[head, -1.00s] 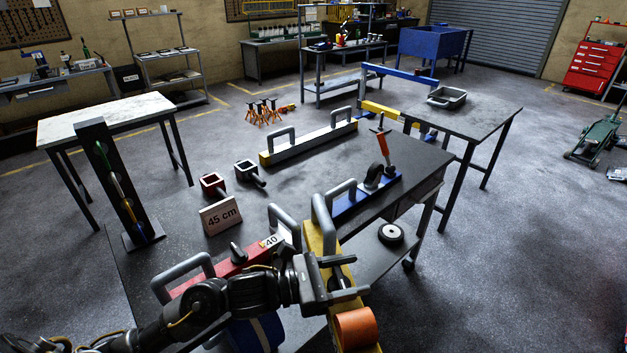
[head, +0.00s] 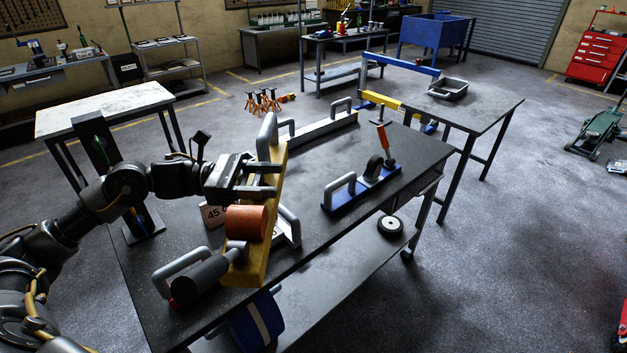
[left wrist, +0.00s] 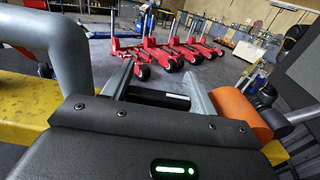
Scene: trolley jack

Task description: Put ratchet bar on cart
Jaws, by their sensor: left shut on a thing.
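My left gripper (head: 270,180) is shut on a yellow bar (head: 262,255), presumably the ratchet bar, with a grey handle and an orange roller. The bar is held above the near left part of the black wheeled cart (head: 310,165); from this angle I cannot tell whether it touches anything below. In the left wrist view the gripper fingers (left wrist: 158,92) close around a dark piece, with the yellow bar (left wrist: 20,128) and orange roller (left wrist: 238,110) on either side. My right gripper is not in view.
On the cart are a blue bar with grey handle (head: 345,195), a white bar with handles (head: 322,130) and a 45 cm sign (head: 212,214), partly hidden. A red piece is mostly hidden behind the yellow bar. The cart top's middle is bare. A lower shelf holds a wheel (head: 390,226).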

